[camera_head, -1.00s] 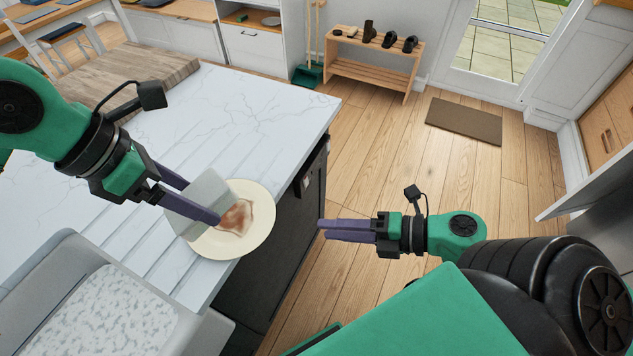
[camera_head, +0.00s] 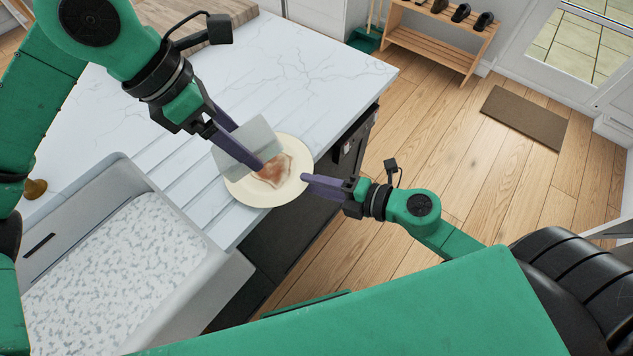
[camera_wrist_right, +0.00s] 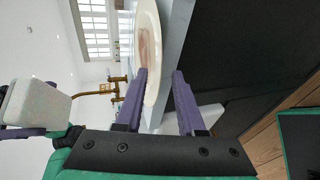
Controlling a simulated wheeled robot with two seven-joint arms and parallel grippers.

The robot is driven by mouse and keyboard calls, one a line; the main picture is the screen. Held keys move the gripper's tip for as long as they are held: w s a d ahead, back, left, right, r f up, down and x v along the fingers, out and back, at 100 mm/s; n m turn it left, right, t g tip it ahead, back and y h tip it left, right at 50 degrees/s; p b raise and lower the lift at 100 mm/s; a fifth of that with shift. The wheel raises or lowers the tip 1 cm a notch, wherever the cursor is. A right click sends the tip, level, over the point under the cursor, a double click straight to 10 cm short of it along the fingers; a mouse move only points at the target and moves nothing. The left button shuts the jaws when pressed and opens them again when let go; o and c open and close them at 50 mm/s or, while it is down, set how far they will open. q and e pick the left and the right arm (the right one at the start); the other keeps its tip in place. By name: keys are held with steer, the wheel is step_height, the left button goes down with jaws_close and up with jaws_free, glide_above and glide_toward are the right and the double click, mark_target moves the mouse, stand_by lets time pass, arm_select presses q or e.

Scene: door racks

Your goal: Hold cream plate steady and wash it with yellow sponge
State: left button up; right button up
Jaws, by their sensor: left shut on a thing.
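The cream plate (camera_head: 240,190) lies at the counter's front edge, with a reddish-brown stain (camera_head: 274,170) on its face. My left gripper (camera_head: 255,158) is shut on a flat, pale grey block, perhaps the sponge (camera_head: 262,136), though it does not look yellow. The block is over the plate's upper-left part; whether it touches is unclear. It seems to show in the right wrist view too (camera_wrist_right: 38,103). My right gripper (camera_head: 306,180) is open at the plate's right rim. In the right wrist view, the plate's rim (camera_wrist_right: 156,75) appears between its fingers (camera_wrist_right: 160,72); contact is unclear.
A white sink (camera_head: 225,262) with a speckled basin is at the lower left. The marble counter (camera_head: 310,60) is clear behind the plate. A wooden board (camera_head: 190,15) lies at the back. A shoe rack (camera_head: 440,40) and brown mat (camera_head: 523,117) are on the floor.

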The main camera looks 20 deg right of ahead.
mark_target(269, 166)
jaws_close()
stand_by(1.4)
arm_select(q)
steer(key=w+d+f+n+y, duration=0.1)
steer(key=w+f, duration=0.1)
steer(key=f, duration=0.1)
steer(key=w+f+n+t+y, duration=0.1)
steer(key=w+f, duration=0.2)
steer(key=f, duration=0.1)
steer(key=w+d+f+n+y, duration=0.1)
steer(key=w+f+n, duration=0.1)
steer(key=f, duration=0.2)
steer(key=shift+w+d+f, duration=0.2)
steer(key=shift+d+f, duration=0.05)
steer(key=shift+d, duration=0.05)
steer(key=shift+a+f, duration=0.1)
steer(key=shift+f, duration=1.45)
